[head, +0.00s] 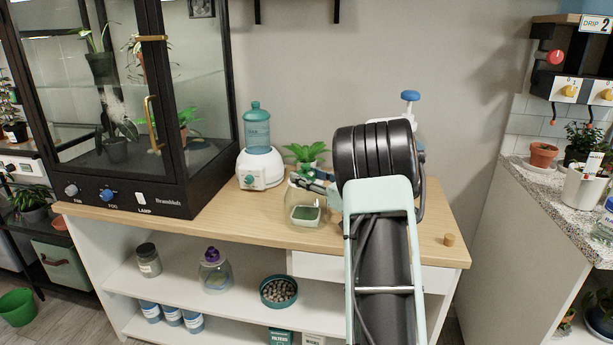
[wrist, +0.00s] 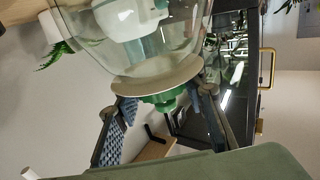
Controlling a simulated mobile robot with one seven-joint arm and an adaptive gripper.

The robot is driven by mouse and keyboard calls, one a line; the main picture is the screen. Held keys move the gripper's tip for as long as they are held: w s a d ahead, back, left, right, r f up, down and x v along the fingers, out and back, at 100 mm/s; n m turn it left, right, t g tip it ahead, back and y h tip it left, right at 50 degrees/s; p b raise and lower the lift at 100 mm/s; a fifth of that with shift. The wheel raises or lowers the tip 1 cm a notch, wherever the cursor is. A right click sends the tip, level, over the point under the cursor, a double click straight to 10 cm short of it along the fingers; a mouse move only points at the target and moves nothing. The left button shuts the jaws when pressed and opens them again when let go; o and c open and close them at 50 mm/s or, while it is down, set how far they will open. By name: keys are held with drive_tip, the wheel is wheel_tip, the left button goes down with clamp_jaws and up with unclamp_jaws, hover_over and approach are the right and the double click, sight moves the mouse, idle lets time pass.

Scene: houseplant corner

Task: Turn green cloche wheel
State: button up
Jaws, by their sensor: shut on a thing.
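The glass cloche (head: 302,215) stands on the wooden counter, left of my arm, with a green layer inside its base. In the wrist view the cloche (wrist: 140,62) fills the upper middle, with a cream cap (wrist: 155,82) and the green wheel (wrist: 162,99) on it. My gripper (head: 316,182) is over the top of the cloche in the head view and mostly hides the wheel there. In the wrist view my gripper (wrist: 163,103) has one finger on each side of the wheel, shut on it. The exact contact of the fingertips is hard to see.
A white device with a teal bottle (head: 257,130) stands left of the cloche, and a potted plant (head: 306,154) behind it. A black glass cabinet (head: 190,110) fills the left of the counter. A purple-knobbed cloche (head: 215,272) stands on the lower shelf. A small wooden peg (head: 449,240) is at right.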

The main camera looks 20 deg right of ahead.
sight(313, 177)
drive_tip(key=o, duration=1.2)
drive_tip(key=v, duration=0.7)
drive_tip(key=shift+s, duration=0.25)
drive_tip(key=shift+w+r, duration=0.1)
